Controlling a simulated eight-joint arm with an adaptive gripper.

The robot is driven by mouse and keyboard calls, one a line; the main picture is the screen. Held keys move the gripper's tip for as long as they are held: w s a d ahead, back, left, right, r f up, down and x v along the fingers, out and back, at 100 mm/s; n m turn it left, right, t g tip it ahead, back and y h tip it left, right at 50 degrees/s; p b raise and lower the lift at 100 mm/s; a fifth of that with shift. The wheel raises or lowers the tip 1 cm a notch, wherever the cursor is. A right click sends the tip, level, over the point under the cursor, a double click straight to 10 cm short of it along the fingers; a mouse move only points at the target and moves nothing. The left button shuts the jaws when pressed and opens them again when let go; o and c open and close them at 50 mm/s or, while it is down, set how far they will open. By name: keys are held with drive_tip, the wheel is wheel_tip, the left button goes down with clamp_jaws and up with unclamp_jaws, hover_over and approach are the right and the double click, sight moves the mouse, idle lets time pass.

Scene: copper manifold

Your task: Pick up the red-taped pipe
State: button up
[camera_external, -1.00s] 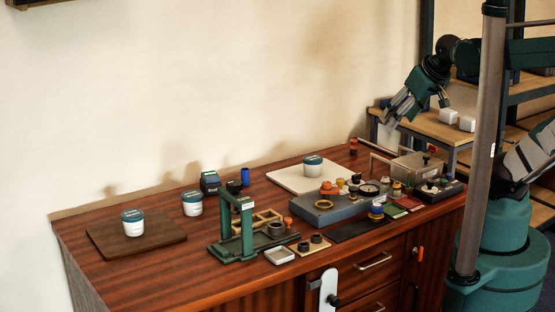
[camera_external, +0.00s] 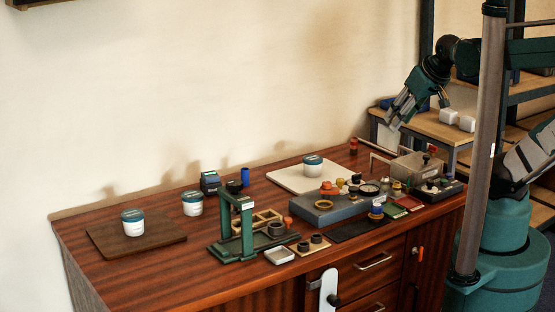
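My gripper (camera_external: 397,117) hangs in the air above the right back part of the workbench, pointing down and to the left. Its grey fingers look spread apart, with nothing visible between them. I cannot make out a red-taped pipe for certain. A small red and dark upright piece (camera_external: 353,146) stands at the back edge, left of and below my gripper. A thin pale bent rod or frame (camera_external: 379,158) with a reddish upper end stands beside the metal box (camera_external: 413,165), below my gripper.
The wooden workbench (camera_external: 150,273) holds a grey block with small parts (camera_external: 322,212), a green press stand (camera_external: 247,224), white jars (camera_external: 313,167) and a white board (camera_external: 285,179). A shelf with white blocks (camera_external: 448,116) is behind my gripper. The left front is mostly clear.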

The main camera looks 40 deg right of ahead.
drive_tip(key=shift+w+r, duration=0.1)
drive_tip(key=w+d+r+m+g+p, duration=0.1)
drive_tip(key=w+d+r+m, duration=0.15)
drive_tip(key=w, duration=0.35)
drive_tip(key=w+d+r+m+g+p, duration=0.1)
drive_tip(key=w+r+m+p, duration=0.1)
drive_tip(key=w+m, duration=0.35)
drive_tip(key=m+g+p, duration=0.5)
drive_tip(key=m+p, duration=0.1)
drive_tip(key=m, duration=0.7)
hover_over(354, 138)
wheel_tip(354, 138, down, 21)
drive_tip(key=shift+r, duration=0.2)
drive_tip(key=shift+w+d+f, duration=0.15)
drive_tip(key=shift+d+f, duration=0.1)
drive_tip(key=shift+f, duration=0.3)
